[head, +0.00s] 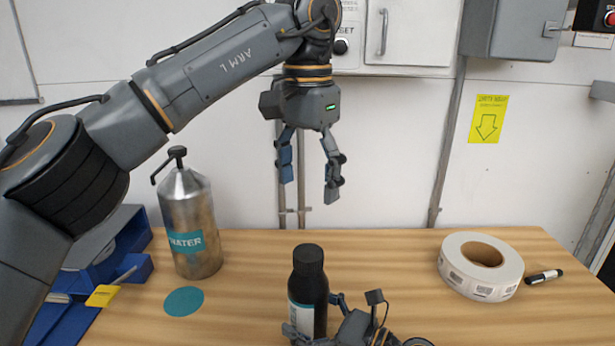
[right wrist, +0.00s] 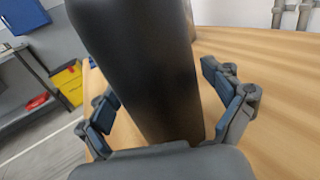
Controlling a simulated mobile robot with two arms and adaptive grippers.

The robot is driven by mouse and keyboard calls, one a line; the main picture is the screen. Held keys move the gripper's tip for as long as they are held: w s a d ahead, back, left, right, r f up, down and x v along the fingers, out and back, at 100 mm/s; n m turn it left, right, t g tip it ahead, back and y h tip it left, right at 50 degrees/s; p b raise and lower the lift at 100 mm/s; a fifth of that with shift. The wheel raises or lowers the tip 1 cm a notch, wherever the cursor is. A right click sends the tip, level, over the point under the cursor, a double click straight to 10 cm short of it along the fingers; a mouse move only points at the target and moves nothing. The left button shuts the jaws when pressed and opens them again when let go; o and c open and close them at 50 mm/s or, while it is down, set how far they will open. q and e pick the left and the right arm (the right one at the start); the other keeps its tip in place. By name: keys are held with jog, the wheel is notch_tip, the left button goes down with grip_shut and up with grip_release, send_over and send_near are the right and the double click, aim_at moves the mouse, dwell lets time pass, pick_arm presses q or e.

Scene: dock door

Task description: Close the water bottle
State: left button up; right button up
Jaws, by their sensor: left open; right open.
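A black bottle (head: 307,290) with a black top and a pale and teal label stands upright at the table's front middle. My right gripper (head: 316,318) is open with its fingers on either side of this bottle; the right wrist view shows the dark body (right wrist: 150,70) between them, with a gap visible at the right finger. Whether its cap is loose or tight I cannot tell. A metal bottle (head: 190,215) labelled WATER, with a black top and side arm, stands upright at left. My left gripper (head: 309,188) is open, empty, pointing down above and behind the black bottle.
A teal disc (head: 184,301) lies on the wooden table (head: 390,265) before the metal bottle. A blue holder (head: 125,235) is at the left edge. A white tape roll (head: 452,276) and a dark marker (head: 544,276) lie at right. The table between bottle and roll is clear.

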jog(key=v, duration=1)
jog(key=shift+a, duration=0.1)
